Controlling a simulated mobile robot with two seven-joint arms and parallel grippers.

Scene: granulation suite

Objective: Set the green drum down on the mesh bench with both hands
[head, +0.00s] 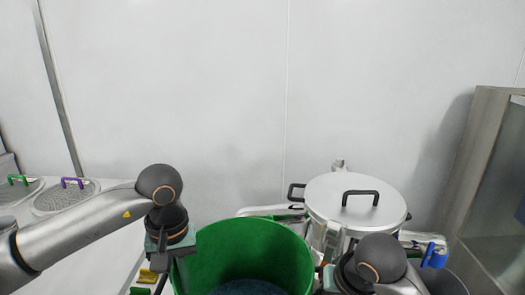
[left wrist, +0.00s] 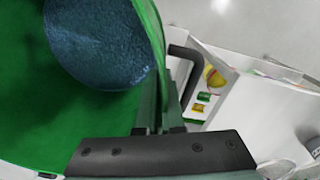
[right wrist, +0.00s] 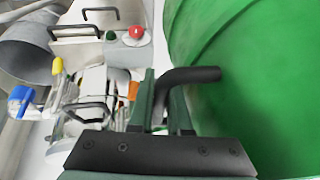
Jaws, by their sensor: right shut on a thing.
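The green drum (head: 250,250) stands open at the bottom centre of the head view, with dark blue granular material (left wrist: 100,45) inside. My left gripper (head: 160,270) is at its left side. In the left wrist view the fingers (left wrist: 160,105) are close together by the drum wall and a black handle (left wrist: 190,62); whether they grip it is unclear. My right gripper (right wrist: 165,105) is shut on a bent black handle (right wrist: 195,75) at the drum's other side. The drum's underside is hidden, and I cannot pick out the mesh bench surely.
A lidded steel vessel (head: 355,203) with black handles stands behind and right of the drum. A steel-framed cabinet (head: 490,150) is at far right. A white surface with round perforated plates (head: 66,200) lies at left. A red button (right wrist: 136,33) shows in the right wrist view.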

